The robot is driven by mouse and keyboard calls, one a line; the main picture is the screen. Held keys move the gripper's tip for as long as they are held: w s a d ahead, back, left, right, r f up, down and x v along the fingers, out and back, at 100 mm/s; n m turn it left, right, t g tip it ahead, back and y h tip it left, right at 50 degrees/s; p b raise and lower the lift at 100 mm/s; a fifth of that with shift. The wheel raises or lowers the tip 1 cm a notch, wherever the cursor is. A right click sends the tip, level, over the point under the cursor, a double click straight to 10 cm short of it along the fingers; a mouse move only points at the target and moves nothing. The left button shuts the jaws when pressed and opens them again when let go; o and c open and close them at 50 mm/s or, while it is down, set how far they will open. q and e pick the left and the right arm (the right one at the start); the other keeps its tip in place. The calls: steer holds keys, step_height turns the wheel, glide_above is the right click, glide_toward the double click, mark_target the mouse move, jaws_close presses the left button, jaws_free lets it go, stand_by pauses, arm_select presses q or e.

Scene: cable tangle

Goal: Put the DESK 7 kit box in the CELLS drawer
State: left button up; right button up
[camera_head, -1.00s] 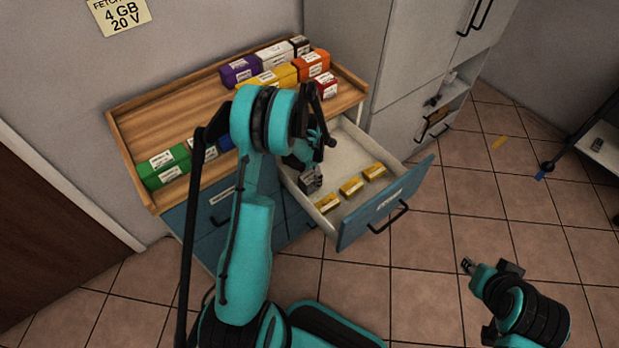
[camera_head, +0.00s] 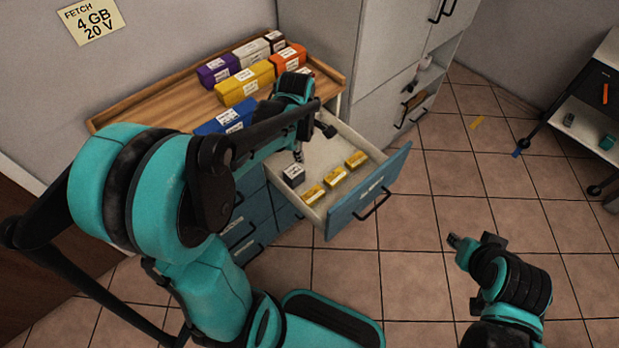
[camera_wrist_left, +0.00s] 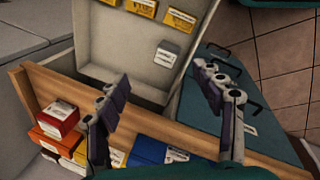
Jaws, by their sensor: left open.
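The open drawer (camera_head: 330,222) has a blue front whose label I cannot read. Inside it, a small dark grey box (camera_head: 293,175) with a white label lies at the near left corner, beside three yellow boxes (camera_head: 335,175). The grey box also shows in the left wrist view (camera_wrist_left: 166,54); its lettering is too small to read, so I cannot confirm that it is DESK 7. My left gripper (camera_wrist_left: 162,82) is open and empty, above the drawer and apart from the grey box. My right gripper (camera_head: 459,242) hangs over the floor at the right, its jaws too small to judge.
The wooden top (camera_head: 165,107) holds purple, white, yellow, orange and blue boxes (camera_head: 225,120) behind and beside my left arm. A tall grey cabinet (camera_head: 390,60) stands behind the drawer. A cart (camera_head: 590,140) stands far right.

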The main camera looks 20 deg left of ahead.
arm_select(q)
steer(key=s+d+r+m+t, duration=0.2)
steer(key=s+d+r+m, duration=0.1)
steer(key=s+m, duration=0.4)
steer(key=s+d+r+m+t, duration=0.2)
steer(key=s+d+m, duration=0.3)
steer(key=m, duration=0.7)
steer(key=shift+s+d+r+m+h, duration=0.25)
steer(key=shift+s+r, duration=0.4)
steer(key=shift+s, duration=0.4)
